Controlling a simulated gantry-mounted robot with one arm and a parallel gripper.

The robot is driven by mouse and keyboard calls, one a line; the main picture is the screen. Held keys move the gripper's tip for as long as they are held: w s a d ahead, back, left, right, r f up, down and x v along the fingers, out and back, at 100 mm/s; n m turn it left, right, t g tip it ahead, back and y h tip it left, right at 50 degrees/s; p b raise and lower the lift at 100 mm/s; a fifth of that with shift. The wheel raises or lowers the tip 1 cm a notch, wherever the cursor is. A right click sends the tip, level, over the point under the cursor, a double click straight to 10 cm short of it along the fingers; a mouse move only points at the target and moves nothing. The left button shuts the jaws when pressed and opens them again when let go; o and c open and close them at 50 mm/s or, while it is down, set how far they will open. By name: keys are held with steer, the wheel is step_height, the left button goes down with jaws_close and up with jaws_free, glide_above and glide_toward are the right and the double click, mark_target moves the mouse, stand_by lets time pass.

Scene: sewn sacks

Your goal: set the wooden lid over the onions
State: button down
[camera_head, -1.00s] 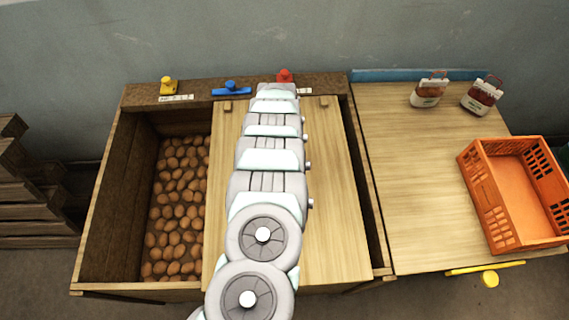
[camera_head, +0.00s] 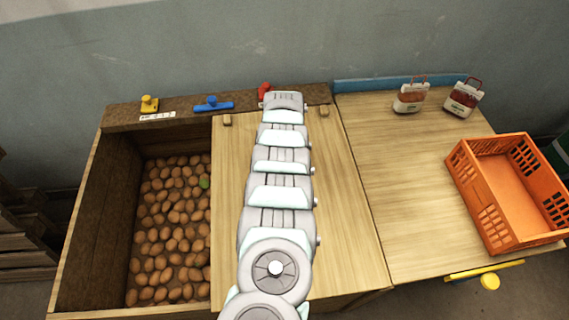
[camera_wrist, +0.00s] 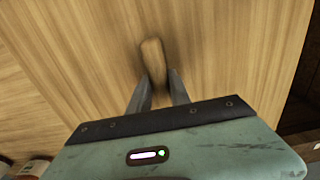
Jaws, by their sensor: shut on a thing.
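The flat pale wooden lid (camera_head: 350,220) lies over the right part of the wooden bin (camera_head: 85,215); its left edge stops short of the bin's left side. Many brown roundish pieces (camera_head: 170,210), apparently the onions, show uncovered to the left of the lid, with one green piece (camera_head: 204,182) among them. What lies under the lid is hidden. In the wrist view, my gripper (camera_wrist: 158,76) is shut on the lid's wooden handle (camera_wrist: 152,58). In the head view, my arm hides the gripper and handle.
The pale table (camera_head: 400,180) at the right holds two small sacks (camera_head: 411,97) (camera_head: 463,98) and an orange crate (camera_head: 480,200). Wooden crates (camera_head: 25,240) stand at the left.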

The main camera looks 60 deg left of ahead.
steer(key=c, duration=1.2)
jaws_free()
steer(key=shift+w+d, duration=0.1)
steer(key=shift+w, duration=0.15)
step_height(320, 180, up, 11)
steer(key=shift+f, duration=0.15)
